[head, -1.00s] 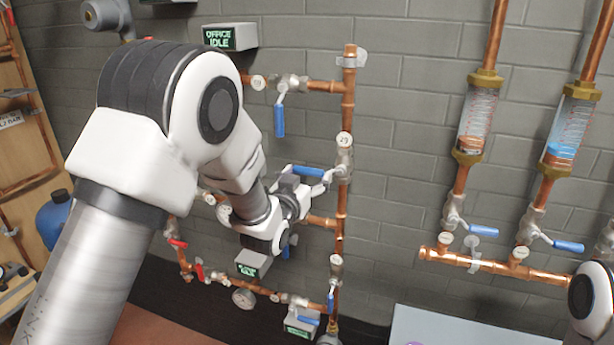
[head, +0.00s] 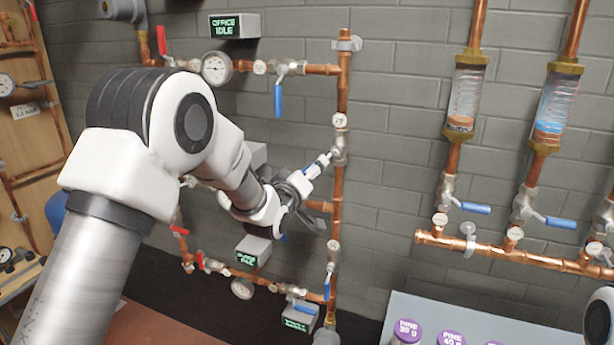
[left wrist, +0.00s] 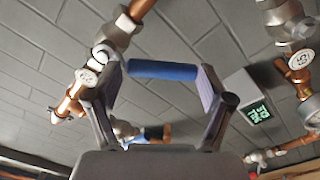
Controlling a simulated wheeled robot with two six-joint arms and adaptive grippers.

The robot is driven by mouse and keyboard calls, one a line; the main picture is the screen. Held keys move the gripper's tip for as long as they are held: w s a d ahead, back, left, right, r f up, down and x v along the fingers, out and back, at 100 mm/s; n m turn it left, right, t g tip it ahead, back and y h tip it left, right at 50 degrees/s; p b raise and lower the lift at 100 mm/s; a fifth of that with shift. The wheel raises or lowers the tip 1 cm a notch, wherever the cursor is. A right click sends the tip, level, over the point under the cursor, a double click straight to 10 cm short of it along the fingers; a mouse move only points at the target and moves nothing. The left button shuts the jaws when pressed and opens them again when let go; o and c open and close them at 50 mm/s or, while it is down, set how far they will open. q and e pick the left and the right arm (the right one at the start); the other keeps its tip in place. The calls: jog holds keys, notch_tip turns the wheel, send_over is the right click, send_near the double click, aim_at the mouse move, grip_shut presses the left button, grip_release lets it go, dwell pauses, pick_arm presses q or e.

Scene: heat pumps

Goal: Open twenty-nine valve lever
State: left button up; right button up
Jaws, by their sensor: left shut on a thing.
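The valve tagged 29 (head: 340,121) sits on the vertical copper pipe (head: 342,90) right of my left arm in the head view. Its round tag also appears at left in the left wrist view (left wrist: 87,77). My left gripper (head: 318,167) is at this valve, shut on its blue lever, which slants down and left from the valve body and is mostly hidden by the fingers. In the left wrist view the blue lever (left wrist: 163,70) lies between the two fingers of my left gripper (left wrist: 160,82). My right gripper is out of view.
Another blue-lever valve (head: 279,97) is above left, and one (head: 328,284) is below. Display boxes (head: 235,26) and a gauge (head: 216,68) are on the wall. Two sight glasses (head: 465,97) hang at right. A pale table with purple-lidded jars (head: 407,331) stands below.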

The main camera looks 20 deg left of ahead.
pick_arm(q)
jog(key=shift+d+f+n+b, duration=0.35)
jog(key=shift+d+n+b, duration=0.4)
jog(key=shift+n, duration=0.85)
jog(key=shift+d+f+n+b, duration=0.3)
jog(key=shift+d+n+b, duration=0.45)
jog(key=shift+n, duration=0.85)
jog(key=shift+d+f+n+b, duration=0.45)
jog(key=shift+d+n, duration=0.55)
jog(key=shift+n, duration=0.6)
jog(key=shift+r, duration=0.15)
